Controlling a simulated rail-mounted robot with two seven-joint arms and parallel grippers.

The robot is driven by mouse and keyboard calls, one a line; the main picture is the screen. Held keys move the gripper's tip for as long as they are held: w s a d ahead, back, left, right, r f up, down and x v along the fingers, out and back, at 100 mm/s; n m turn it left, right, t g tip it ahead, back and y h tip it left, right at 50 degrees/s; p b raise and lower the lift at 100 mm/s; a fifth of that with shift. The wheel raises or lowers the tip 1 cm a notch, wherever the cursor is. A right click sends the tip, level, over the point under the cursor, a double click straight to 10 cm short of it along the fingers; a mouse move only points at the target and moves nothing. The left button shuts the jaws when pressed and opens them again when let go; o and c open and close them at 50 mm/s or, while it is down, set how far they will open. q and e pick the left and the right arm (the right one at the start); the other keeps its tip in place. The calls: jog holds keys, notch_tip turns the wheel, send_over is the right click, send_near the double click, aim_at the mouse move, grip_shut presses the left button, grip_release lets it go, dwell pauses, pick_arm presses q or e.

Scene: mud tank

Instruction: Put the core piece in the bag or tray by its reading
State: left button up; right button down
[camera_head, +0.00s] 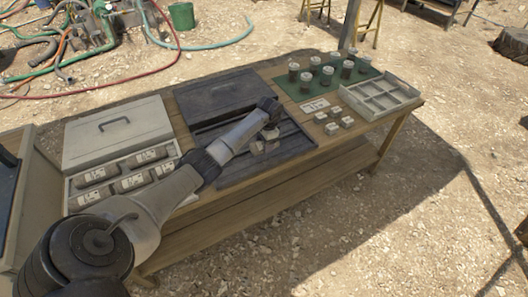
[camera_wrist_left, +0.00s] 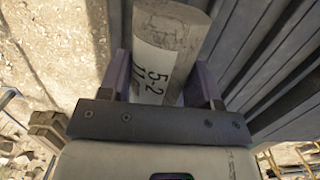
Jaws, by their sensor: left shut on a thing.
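A grey cylindrical core piece (camera_wrist_left: 172,28) with a white label, on which I read "5-2" and part of a second line, sits between the fingers of my left gripper (camera_wrist_left: 163,78). The gripper is shut on it. In the head view my left gripper (camera_head: 266,138) is over the dark grooved core box (camera_head: 236,176), and the core piece there is small and partly hidden. I cannot tell whether it touches the box. A pale tray with compartments (camera_head: 381,98) stands at the table's right end and looks empty. No bag is clearly identifiable. My right gripper is not in view.
A pale box (camera_head: 72,205) with several labelled pieces and its lid (camera_head: 115,130) lie left. A dark lid (camera_head: 215,92) lies behind the dark box. Several jars (camera_head: 327,76) stand on a green mat (camera_head: 288,85). Small pale blocks (camera_head: 333,128) sit before the tray.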

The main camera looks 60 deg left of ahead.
pick_arm(q)
jog(key=shift+a+f, duration=0.15)
jog(key=shift+a, duration=0.1)
notch_tip(320, 180, down, 4)
jog(key=shift+r+b, duration=0.25)
jog(key=shift+b, duration=0.55)
jog(key=shift+f, duration=0.25)
jog(key=o, duration=1.3)
jog(key=shift+f, duration=0.15)
jog(key=shift+d, duration=0.1)
